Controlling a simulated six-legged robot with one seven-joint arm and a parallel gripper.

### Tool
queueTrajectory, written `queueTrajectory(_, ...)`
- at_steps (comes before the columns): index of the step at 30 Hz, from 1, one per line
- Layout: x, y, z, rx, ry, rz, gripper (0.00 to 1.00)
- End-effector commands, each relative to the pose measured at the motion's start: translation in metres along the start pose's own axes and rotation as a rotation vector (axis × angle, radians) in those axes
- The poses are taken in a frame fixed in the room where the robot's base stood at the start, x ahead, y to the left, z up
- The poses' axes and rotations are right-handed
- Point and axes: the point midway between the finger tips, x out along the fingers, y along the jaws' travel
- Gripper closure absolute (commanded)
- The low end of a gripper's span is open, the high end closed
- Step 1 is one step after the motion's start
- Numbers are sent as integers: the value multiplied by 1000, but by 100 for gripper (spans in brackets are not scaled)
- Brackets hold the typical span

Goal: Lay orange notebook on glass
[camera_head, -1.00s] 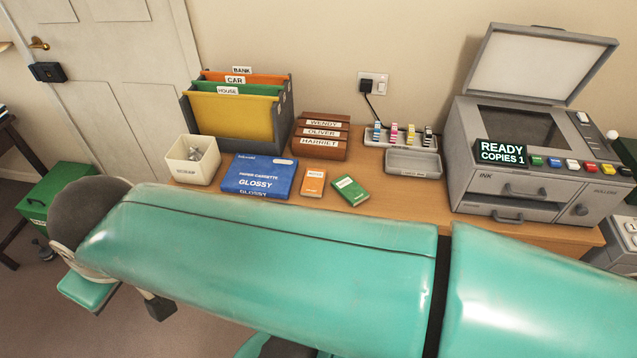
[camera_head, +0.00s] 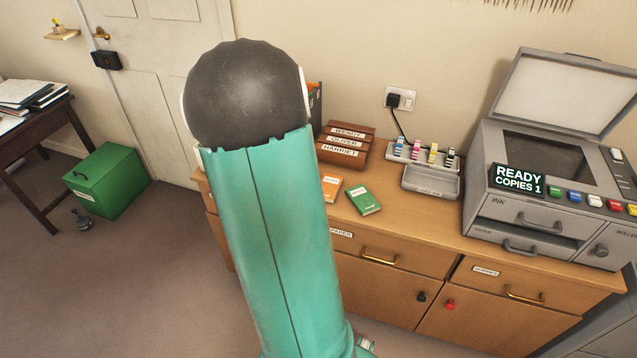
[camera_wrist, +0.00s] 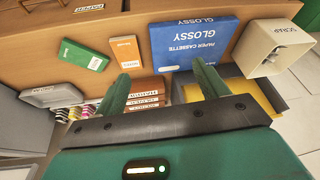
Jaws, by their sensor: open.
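The orange notebook (camera_head: 331,187) lies flat on the wooden cabinet top, left of a green notebook (camera_head: 364,201). In the wrist view the orange notebook (camera_wrist: 127,51) lies between the green notebook and a blue paper cassette. My gripper (camera_wrist: 161,76) is open and empty in the wrist view, its two green fingers apart and pointing toward the cabinet top. The copier glass (camera_head: 546,153) is dark and bare, under a raised lid (camera_head: 566,88) at the right.
A blue paper cassette (camera_wrist: 194,43), scrap bin (camera_wrist: 274,47), wooden letter rack (camera_head: 345,143) and grey tray (camera_head: 432,180) crowd the cabinet top. A green box (camera_head: 107,180) stands on the floor at left.

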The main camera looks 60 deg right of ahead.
Motion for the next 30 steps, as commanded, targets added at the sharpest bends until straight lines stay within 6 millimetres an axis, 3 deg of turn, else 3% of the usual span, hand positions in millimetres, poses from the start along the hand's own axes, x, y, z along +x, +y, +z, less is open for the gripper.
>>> queueTrajectory(1, 19, 22, -10, 42, 4, 40, 27)
queueTrajectory(3, 36, 46, -22, 86, 16, 80, 27)
queueTrajectory(8, 57, 78, -35, 138, 32, 130, 27)
queueTrajectory(13, 78, 86, -36, 145, 32, 138, 27)
queueTrajectory(21, 128, 93, -35, 144, 32, 136, 27)
queueTrajectory(30, 154, 97, -34, 142, 32, 135, 27)
